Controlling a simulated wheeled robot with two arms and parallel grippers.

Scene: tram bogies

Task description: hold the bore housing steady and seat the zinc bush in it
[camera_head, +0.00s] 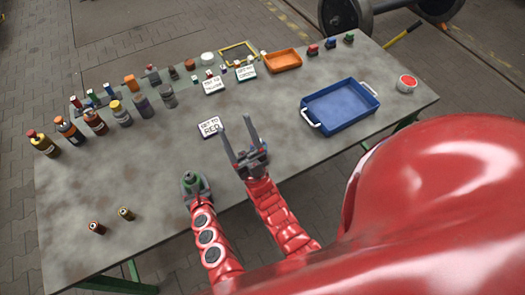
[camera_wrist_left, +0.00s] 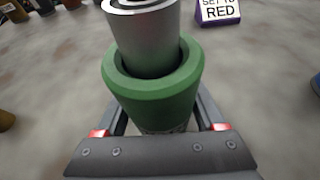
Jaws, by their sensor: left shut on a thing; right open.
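The bore housing, a green cup-like ring, shows between my left gripper's fingers in the left wrist view (camera_wrist_left: 152,105) and as a small green piece in the head view (camera_head: 200,184). My left gripper (camera_head: 193,187) is shut on it. The zinc bush (camera_wrist_left: 147,42), a silver-grey cylinder with a ringed top, stands in the housing's mouth and sticks out well above the rim. How deep its lower end sits is hidden. My right gripper (camera_head: 236,126) is open and empty, to the right of the housing, its fingers apart from the bush.
A "SET TO RED" sign (camera_head: 210,127) stands just beyond my grippers. A blue tray (camera_head: 339,125) lies to the right, with a red-topped round button (camera_head: 406,83) beyond it. Several bottles and cans line the far left. The table's middle left is clear.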

